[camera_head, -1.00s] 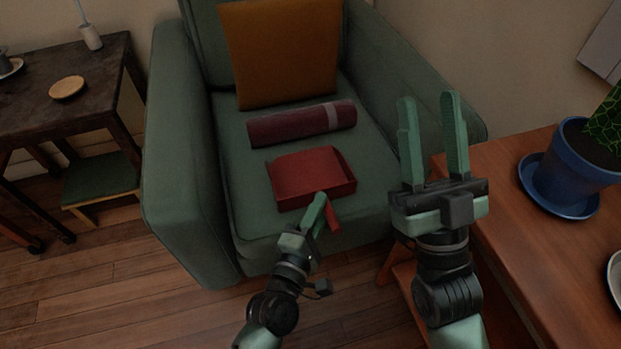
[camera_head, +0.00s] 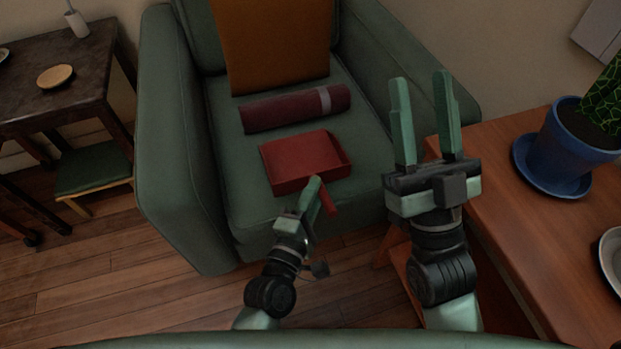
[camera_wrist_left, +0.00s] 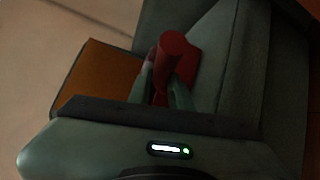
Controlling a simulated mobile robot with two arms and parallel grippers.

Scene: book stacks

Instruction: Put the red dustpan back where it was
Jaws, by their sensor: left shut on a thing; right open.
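The red dustpan (camera_head: 302,162) is over the seat of the green armchair (camera_head: 172,190), its open pan facing up; I cannot tell whether it touches the cushion. My left gripper (camera_head: 314,192) is shut on the dustpan's handle at the front edge of the seat. In the left wrist view the dustpan (camera_wrist_left: 176,50) shows between the fingers (camera_wrist_left: 163,88), with the handle running down toward the palm. My right gripper (camera_head: 426,120) is open and empty, fingers pointing up, between the armchair and the wooden table.
A rolled dark red mat (camera_head: 295,108) lies on the seat behind the dustpan, before an orange cushion (camera_head: 272,45). A wooden table (camera_head: 500,200) at right holds a blue plant pot (camera_head: 562,150). A dark table (camera_head: 75,90) stands at left.

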